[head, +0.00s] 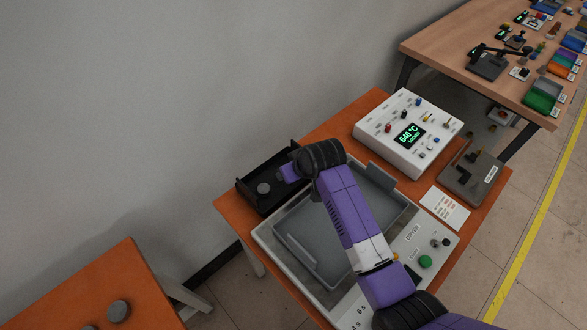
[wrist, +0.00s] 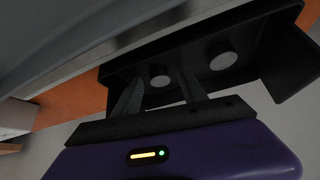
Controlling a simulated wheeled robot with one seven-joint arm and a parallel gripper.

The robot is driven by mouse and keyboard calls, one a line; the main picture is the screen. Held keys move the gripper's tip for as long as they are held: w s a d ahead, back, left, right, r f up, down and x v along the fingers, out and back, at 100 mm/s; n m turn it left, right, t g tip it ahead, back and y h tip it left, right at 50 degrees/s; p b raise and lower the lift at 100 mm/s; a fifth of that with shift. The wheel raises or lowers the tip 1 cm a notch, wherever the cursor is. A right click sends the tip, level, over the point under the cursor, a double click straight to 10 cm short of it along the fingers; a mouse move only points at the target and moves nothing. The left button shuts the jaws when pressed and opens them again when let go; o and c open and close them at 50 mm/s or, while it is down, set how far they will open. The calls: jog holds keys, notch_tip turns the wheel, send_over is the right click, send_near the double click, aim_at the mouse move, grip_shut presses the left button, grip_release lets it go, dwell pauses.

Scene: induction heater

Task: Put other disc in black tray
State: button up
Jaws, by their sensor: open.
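The black tray (head: 249,203) stands at the back left corner of the orange table, beside the grey basin. One grey disc (head: 264,188) shows in it in the head view. The wrist view shows two discs in the black tray (wrist: 262,66): one disc (wrist: 160,79) between my fingertips as seen, and another disc (wrist: 223,59) to its right. My gripper (wrist: 163,82) is open at the tray; the head view does not show its fingertips clearly. I cannot tell whether the fingers touch a disc. Another disc (head: 118,311) lies on the separate orange table at lower left.
The grey basin (head: 288,224) sits in a white machine with a green button (head: 425,262). A white heater unit (head: 408,133) with a lit display stands behind it at right. A partly cut-off round thing (head: 90,327) shows at the lower left edge. The wall is close behind the tray.

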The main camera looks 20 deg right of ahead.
jog(key=v, duration=1.2)
jog(key=shift+w+r, duration=0.1)
notch_tip(320, 180, up, 8)
jog(key=w+m+t+h, duration=0.1)
jog(key=m+t, duration=0.1)
jog(key=t, duration=0.5)
jog(key=s+a+r+t, duration=0.1)
jog(key=s+a, duration=0.1)
jog(key=s, duration=3.6)
jog(key=shift+n, duration=0.3)
